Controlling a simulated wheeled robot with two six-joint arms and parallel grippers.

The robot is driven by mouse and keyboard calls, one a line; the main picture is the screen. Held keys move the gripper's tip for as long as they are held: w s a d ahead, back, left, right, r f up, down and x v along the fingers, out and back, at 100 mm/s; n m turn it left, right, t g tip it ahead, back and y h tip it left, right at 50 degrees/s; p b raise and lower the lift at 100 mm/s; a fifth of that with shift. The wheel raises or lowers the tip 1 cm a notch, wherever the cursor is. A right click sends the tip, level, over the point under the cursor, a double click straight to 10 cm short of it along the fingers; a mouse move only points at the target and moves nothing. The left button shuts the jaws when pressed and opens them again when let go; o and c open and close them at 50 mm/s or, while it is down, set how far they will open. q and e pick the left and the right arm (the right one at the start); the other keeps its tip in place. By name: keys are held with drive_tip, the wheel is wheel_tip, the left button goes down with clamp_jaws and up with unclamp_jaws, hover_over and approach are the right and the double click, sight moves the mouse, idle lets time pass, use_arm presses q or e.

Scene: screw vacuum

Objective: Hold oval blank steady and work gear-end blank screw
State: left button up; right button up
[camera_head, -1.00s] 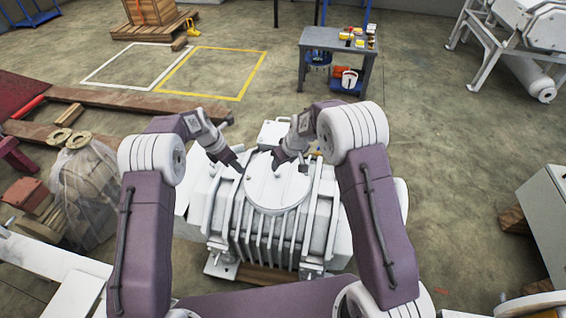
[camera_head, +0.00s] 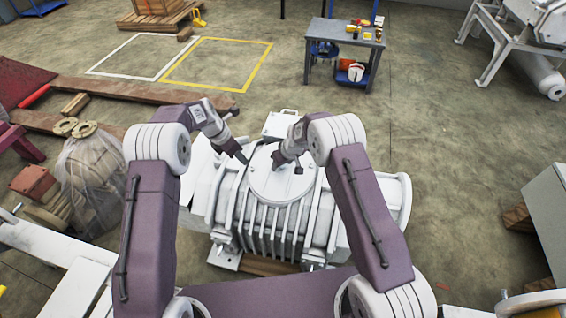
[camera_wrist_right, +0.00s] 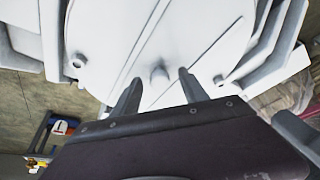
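The oval blank (camera_head: 270,190) is a white rounded cover on top of the white ribbed vacuum pump (camera_head: 330,215). In the right wrist view, the cover (camera_wrist_right: 108,40) fills the upper middle, with a small round knob-like screw (camera_wrist_right: 158,74) on it and other small bolts near its rim. My right gripper (camera_wrist_right: 159,84) has its two fingers apart, one on each side of that screw, with nothing clearly gripped. In the head view, it is over the cover's upper part. My left gripper (camera_head: 243,158) is at the cover's upper left edge; its finger gap and any contact are unclear.
A grey worktable (camera_head: 345,40) with small items stands behind the pump. A grey cabinet (camera_head: 548,215) is at the right. A wrapped bundle (camera_head: 95,185) and wooden beams (camera_head: 140,97) lie at the left. Open floor lies right of the pump.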

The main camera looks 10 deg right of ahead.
clamp_jaws()
idle(1.3)
